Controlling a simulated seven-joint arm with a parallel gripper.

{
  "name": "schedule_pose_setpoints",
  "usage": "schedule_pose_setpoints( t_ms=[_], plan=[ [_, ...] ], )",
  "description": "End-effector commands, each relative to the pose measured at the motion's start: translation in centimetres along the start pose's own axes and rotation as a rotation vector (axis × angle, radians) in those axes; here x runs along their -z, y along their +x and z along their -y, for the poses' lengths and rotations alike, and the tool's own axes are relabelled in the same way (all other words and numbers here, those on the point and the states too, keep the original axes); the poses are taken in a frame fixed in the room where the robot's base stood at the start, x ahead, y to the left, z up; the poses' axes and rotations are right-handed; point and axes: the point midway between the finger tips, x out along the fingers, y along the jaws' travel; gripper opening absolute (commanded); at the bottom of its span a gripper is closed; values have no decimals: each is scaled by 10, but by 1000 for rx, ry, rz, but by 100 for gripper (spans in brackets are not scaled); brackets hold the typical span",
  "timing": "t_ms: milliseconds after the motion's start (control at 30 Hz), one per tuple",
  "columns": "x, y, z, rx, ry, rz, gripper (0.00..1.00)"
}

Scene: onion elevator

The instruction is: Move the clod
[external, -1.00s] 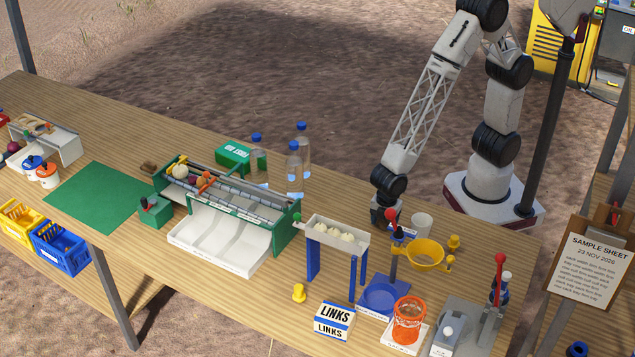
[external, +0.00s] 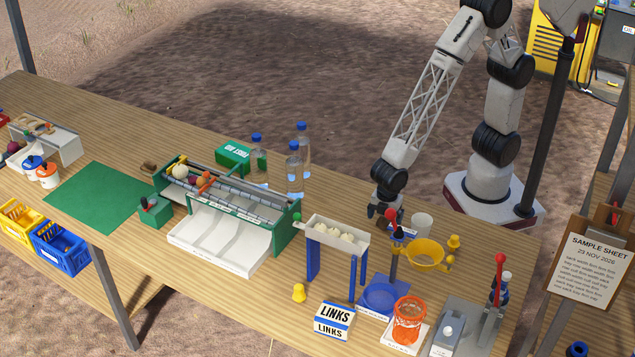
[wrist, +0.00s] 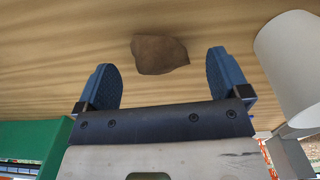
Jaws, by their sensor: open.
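A brown, lumpy clod (wrist: 160,54) lies on the wooden table in the wrist view. My gripper (wrist: 161,70) is open, with one blue-grey finger on each side of the clod's near part and clear space between. The fingers do not appear to touch it. In the external view my gripper (external: 384,214) hangs low over the table behind the red-knobbed stand. I cannot pick out this clod there; the gripper or the stand may hide it.
A white cup (wrist: 292,60) stands close right of my gripper. A green roller rig (external: 228,205) stands left.

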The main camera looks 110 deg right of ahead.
Motion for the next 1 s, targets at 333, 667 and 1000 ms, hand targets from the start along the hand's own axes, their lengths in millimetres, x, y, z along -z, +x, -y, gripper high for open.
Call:
schedule_pose_setpoints(
  t_ms=[333,667,1000],
  plan=[
    [0,-43,0,-1,0,-2,94],
    [0,-57,0,0,0,-1,94],
    [0,-57,0,0,0,-1,94]
  ],
)
